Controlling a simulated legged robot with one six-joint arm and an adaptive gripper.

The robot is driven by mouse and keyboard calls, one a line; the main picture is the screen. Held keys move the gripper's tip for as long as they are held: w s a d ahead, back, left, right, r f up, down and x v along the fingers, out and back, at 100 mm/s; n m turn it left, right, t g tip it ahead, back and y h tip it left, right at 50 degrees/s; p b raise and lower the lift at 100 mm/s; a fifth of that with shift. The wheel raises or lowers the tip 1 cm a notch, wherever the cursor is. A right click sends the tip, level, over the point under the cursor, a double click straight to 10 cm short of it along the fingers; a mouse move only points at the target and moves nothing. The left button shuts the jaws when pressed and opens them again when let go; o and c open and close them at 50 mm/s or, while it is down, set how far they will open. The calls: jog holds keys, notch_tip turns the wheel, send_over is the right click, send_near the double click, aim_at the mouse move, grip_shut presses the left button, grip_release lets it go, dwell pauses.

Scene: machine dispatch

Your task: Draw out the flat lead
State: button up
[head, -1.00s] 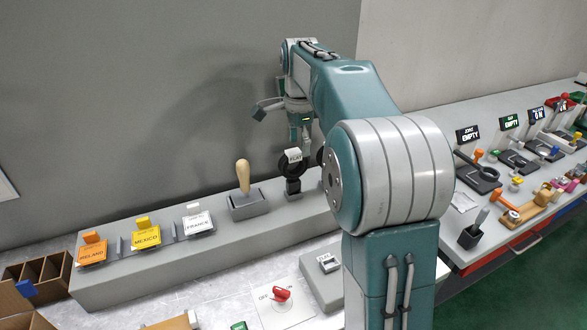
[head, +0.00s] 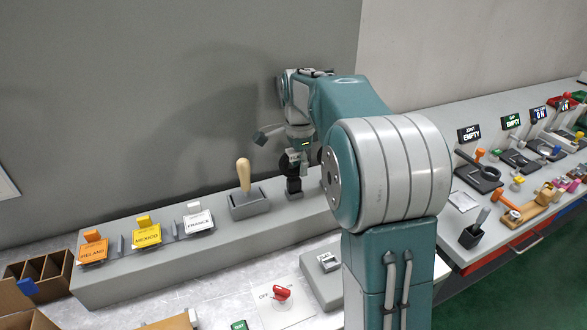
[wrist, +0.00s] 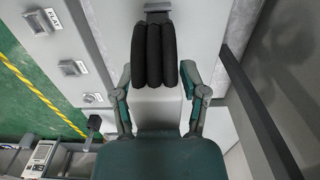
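A black coil-like thing (head: 286,163), likely the flat lead, stands on a small dark holder (head: 294,186) on the grey ledge. In the head view my gripper (head: 297,150) is right above it and covers much of it. In the wrist view a black ribbed bundle (wrist: 155,55) lies between the two spread fingers of my gripper (wrist: 157,80), with a narrow gap on each side. A pale surface (wrist: 157,104) shows below the bundle. I cannot tell whether anything touches. A label reading FLAT (wrist: 52,18) is beside a socket at upper left.
A wooden-handled tool (head: 243,175) stands in a grey holder left of the coil. Orange, yellow and white country cards (head: 147,237) stand farther left. A grey box (head: 325,280) and a red switch (head: 281,293) are in front. The wall is close behind.

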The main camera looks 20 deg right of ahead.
grip_shut()
jog(key=shift+r, duration=5)
